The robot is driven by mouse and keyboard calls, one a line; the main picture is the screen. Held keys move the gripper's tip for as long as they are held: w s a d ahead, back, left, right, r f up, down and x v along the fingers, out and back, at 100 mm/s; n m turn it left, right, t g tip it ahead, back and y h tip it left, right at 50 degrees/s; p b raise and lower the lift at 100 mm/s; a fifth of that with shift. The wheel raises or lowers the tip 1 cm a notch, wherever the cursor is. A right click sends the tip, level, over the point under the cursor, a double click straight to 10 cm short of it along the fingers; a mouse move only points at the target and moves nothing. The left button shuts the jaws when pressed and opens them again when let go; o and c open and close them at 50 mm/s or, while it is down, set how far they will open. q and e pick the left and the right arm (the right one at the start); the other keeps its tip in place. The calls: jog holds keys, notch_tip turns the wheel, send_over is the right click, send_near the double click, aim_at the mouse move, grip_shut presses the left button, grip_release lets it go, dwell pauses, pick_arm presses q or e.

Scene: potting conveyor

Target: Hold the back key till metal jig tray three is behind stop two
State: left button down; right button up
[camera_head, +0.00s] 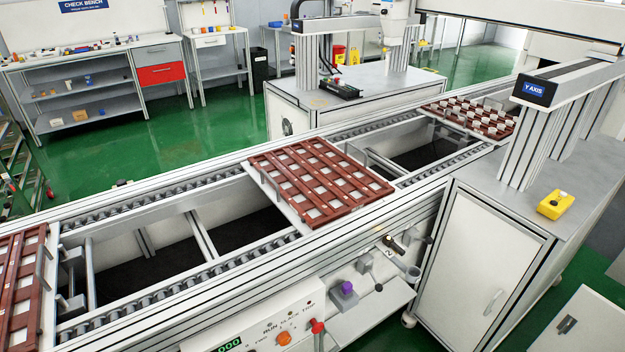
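Three red-brown slotted trays on white base plates lie on the roller conveyor: one cut off at the left edge (22,290), one in the middle (318,182), and one at the far right (470,118) carrying several small pale pieces. I cannot read a number on any tray. Grey upright stop bars show beside the middle tray (384,163) and at the left tray. A "2" label is on the front rail by a dark lever (393,243). The control panel (265,325) at the bottom has a green display, an orange button (283,338) and a red knob (317,326). Neither gripper shows.
The conveyor (160,225) has open gaps between its roller rails. A purple-topped item (346,289) sits on the front shelf. A white cabinet (490,260) under the Y-axis gantry stands at right, with a yellow box (555,204) on top. Benches stand behind on green floor.

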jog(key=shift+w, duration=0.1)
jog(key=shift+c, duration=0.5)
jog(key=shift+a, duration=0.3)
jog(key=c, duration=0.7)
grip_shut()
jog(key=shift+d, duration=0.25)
